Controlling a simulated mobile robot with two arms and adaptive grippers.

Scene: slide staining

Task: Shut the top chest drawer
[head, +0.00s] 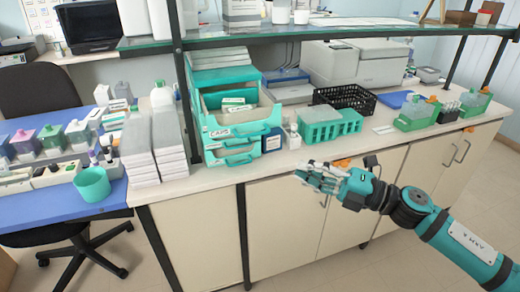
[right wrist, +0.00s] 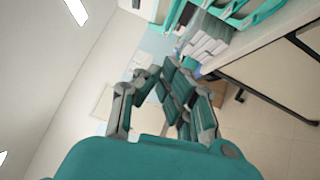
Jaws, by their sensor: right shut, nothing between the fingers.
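The teal drawer chest (head: 204,126) stands on the bench, left of centre in the head view. Its top drawer (head: 248,128) is pulled out toward me, and small labelled boxes (head: 234,106) show inside it. The lower drawer fronts with handles (head: 240,159) sit below it. My right gripper (head: 302,176) is in front of the bench edge, right of and lower than the chest, apart from it. Its fingers are shut and empty; they also show in the right wrist view (right wrist: 165,85). My left gripper is out of view.
A teal rack (head: 330,128) and a black wire basket (head: 345,98) stand right of the chest. White stacked boxes (head: 168,145) stand close on its left. A glass shelf (head: 300,32) runs above.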

